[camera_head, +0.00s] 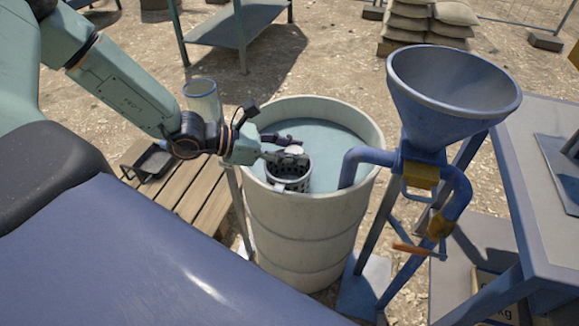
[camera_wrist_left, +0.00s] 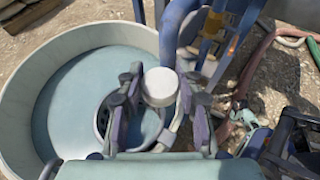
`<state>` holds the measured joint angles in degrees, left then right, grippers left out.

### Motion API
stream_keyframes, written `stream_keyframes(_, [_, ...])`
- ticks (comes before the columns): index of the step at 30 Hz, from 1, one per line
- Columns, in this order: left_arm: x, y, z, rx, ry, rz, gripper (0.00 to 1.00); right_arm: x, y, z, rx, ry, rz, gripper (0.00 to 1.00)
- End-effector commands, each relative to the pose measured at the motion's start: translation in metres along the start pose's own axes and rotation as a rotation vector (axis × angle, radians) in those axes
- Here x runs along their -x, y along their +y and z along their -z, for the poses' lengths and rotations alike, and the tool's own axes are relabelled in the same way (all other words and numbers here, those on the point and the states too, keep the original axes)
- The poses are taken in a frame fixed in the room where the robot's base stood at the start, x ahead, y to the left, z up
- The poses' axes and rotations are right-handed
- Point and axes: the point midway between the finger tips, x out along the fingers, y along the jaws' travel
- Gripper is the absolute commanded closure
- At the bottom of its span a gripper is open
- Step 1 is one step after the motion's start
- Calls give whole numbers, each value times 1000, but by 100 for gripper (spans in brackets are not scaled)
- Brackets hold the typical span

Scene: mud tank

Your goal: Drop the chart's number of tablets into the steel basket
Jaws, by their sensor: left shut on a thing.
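My left gripper (camera_head: 288,156) is shut on a white round tablet (camera_head: 294,149) and holds it just above the steel basket (camera_head: 288,180). The basket is dark and perforated and hangs inside the rim of the pale round tank (camera_head: 300,230). In the left wrist view the tablet (camera_wrist_left: 160,86) sits between the two fingertips, with the basket (camera_wrist_left: 103,122) beneath, partly hidden by the fingers. I cannot make out the basket's contents. No chart is readable in either view.
Bluish liquid (camera_head: 327,139) fills the tank. A blue funnel (camera_head: 455,85) with pipework stands close on its right, one pipe reaching over the rim. A clear cylinder (camera_head: 203,98) stands left of the tank, near my arm. A wooden pallet (camera_head: 205,205) lies below, with a black tray (camera_head: 153,160).

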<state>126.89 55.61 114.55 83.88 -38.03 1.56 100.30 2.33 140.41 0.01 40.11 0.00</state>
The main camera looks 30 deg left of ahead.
Motion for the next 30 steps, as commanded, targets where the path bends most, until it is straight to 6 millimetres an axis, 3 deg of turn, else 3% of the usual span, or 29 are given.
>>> stream_keyframes(1, [11, 14, -12, 8, -2, -25, 93, 14, 0, 0, 1, 0, 0, 60])
stream_keyframes(4, [22, 32, -19, 25, 1, -57, 93, 23, 0, 0, 1, 0, 0, 60])
stream_keyframes(11, [32, 47, -21, 39, 5, -85, 93, 28, 0, 0, 1, 0, 0, 60])
stream_keyframes(30, [8, 50, 29, 37, 7, -80, 93, -20, 0, 0, 1, 0, 0, 60])
